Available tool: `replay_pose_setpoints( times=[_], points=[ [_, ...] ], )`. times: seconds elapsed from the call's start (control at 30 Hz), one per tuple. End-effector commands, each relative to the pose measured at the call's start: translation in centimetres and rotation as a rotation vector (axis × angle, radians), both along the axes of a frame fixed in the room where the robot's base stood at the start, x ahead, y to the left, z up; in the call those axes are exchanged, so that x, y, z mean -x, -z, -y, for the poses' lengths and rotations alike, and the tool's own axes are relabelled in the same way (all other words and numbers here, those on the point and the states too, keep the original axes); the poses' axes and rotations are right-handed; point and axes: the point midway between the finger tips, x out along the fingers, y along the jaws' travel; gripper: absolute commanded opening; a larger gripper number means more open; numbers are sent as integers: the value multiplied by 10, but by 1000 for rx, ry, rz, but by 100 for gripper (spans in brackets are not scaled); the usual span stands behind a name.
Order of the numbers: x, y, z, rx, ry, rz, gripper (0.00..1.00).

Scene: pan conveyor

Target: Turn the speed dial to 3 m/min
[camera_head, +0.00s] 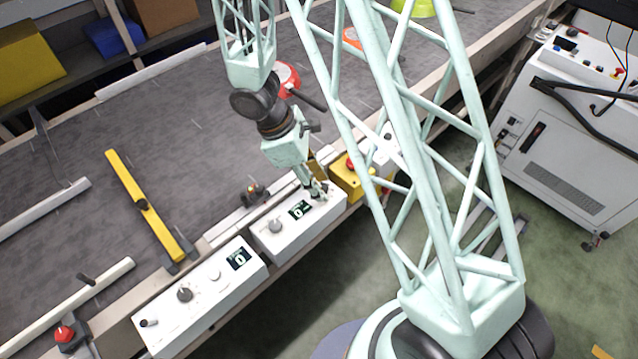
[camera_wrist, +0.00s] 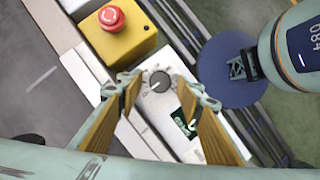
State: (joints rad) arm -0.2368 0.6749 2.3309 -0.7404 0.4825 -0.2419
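A dark round dial (camera_wrist: 159,82) with a white pointer line and marks around it sits on the white control box (camera_head: 279,247). In the wrist view its pointer points to the lower left. The box's dark display (camera_head: 299,210) appears to show 0; it also shows at the right finger in the wrist view (camera_wrist: 184,123). My gripper (camera_head: 319,189) is over the box's right end, by the yellow emergency-stop box. In the wrist view my gripper (camera_wrist: 158,83) is open, its fingertips on either side of the dial. I cannot tell whether they touch it. The head view hides this dial behind my gripper.
The yellow emergency-stop box (camera_head: 349,181) with its red button (camera_wrist: 111,16) stands close beside the dial. A second white control box (camera_head: 197,303) with knobs and a display is to the left. The grey conveyor belt (camera_head: 90,235) runs behind. A white cabinet (camera_head: 565,125) stands at right.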

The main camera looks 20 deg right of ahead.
Motion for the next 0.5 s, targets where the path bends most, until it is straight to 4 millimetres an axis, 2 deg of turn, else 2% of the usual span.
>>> replay_pose_setpoints(
  times=[0.07,0.3,0.5],
  points=[
    [0,0,0,0,0,0,33],
    [0,0,0,0,0,0,11],
    [0,0,0,0,3,0,9]
  ],
)
